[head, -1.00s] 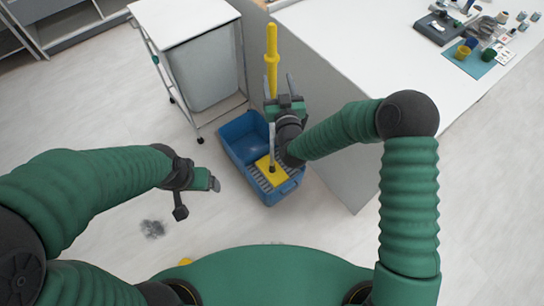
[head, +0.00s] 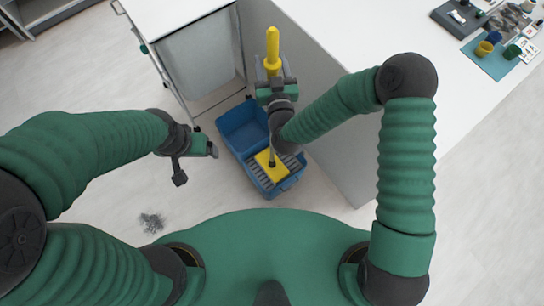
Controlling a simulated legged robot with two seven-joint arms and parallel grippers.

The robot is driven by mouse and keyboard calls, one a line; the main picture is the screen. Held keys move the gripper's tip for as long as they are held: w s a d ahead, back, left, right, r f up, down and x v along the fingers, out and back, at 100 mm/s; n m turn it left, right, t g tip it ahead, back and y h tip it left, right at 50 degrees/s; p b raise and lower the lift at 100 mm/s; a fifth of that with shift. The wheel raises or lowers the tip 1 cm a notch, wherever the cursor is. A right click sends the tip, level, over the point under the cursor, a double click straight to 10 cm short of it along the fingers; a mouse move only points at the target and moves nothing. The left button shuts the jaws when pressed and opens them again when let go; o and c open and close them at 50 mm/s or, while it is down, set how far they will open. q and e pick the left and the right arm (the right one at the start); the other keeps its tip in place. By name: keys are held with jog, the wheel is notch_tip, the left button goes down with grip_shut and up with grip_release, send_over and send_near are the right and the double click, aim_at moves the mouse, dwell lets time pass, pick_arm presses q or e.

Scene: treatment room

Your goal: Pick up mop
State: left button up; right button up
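The mop's yellow handle (head: 272,48) stands upright, its lower end in the blue bucket (head: 239,130). Its yellow head (head: 271,161) rests on the bucket's grey wringer grate. My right gripper (head: 273,72) is at the upper handle, its fingers apart on either side of it. The handle is between them, and I see no firm closure on it. My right wrist hides the middle of the mop. My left gripper (head: 213,149) is empty, left of the bucket, and its finger opening is not clear.
A white cart with a grey bin (head: 200,65) stands behind the bucket. A white counter (head: 400,40) is at the right, with cups on a blue mat (head: 490,62) and other small items. A dark dust patch (head: 152,222) lies on the floor at the left.

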jog(key=shift+s+r, duration=0.3)
jog(key=shift+s, duration=0.15)
jog(key=shift+c, duration=0.5)
jog(key=shift+s, duration=0.1)
jog(key=shift+c, duration=1.2)
jog(key=shift+w+f, duration=0.35)
jog(key=shift+w, duration=0.15)
jog(key=c, duration=0.5)
jog(key=shift+c, duration=1)
jog(key=shift+s+d+r, duration=0.1)
jog(key=shift+s, duration=0.05)
grip_shut()
